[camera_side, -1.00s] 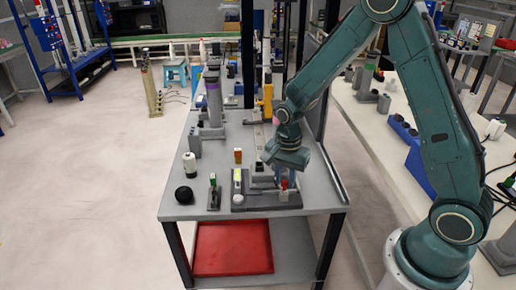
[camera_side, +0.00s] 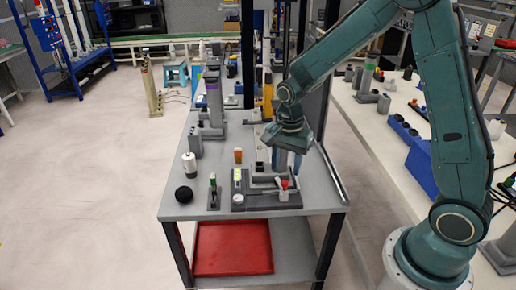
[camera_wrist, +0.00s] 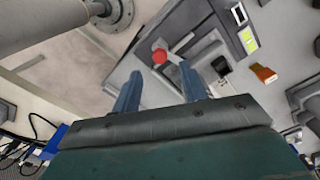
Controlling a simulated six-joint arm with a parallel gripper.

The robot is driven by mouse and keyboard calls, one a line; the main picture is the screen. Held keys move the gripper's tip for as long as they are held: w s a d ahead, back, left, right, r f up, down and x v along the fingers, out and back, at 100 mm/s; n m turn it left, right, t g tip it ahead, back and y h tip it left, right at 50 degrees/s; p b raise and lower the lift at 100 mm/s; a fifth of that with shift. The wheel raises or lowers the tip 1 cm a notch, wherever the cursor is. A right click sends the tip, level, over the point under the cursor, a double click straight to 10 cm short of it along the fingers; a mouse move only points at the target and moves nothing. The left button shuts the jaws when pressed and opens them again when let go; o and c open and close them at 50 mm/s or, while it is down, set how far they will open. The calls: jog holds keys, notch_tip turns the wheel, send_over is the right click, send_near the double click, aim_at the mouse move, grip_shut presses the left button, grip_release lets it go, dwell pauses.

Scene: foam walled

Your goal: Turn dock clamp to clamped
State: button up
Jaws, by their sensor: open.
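The dock clamp is on a dark grey base (camera_side: 252,203) at the near right of the grey table. Its lever has a red knob (camera_side: 285,184), also visible in the wrist view (camera_wrist: 159,56), where a light lever arm (camera_wrist: 181,43) runs up and right from the knob. My gripper (camera_side: 287,168) is above the clamp, pointing down. In the wrist view its two blue fingers (camera_wrist: 160,72) are apart, with nothing between them at the tips. The knob appears just beyond the fingertips, apart from them. I cannot tell the clamp's marked position.
A grey post with a yellow-green label (camera_side: 237,177) stands at the base's left. A red tray (camera_side: 232,248) lies below.

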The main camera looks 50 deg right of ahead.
aim_at(285, 182)
notch_tip(285, 182, up, 9)
jog(key=shift+f, duration=0.15)
dwell(0.5)
jog(key=s+a+r+n+t, duration=0.1)
jog(key=s+r+n, duration=0.4)
jog(key=s, duration=0.5)
jog(key=s+a+r+n+t, duration=0.2)
jog(key=s+r+n+t, duration=0.2)
jog(key=s+n, duration=0.6)
jog(key=shift+s+r+t, duration=0.25)
jog(key=shift+r+t, duration=0.05)
jog(key=shift+r, duration=0.3)
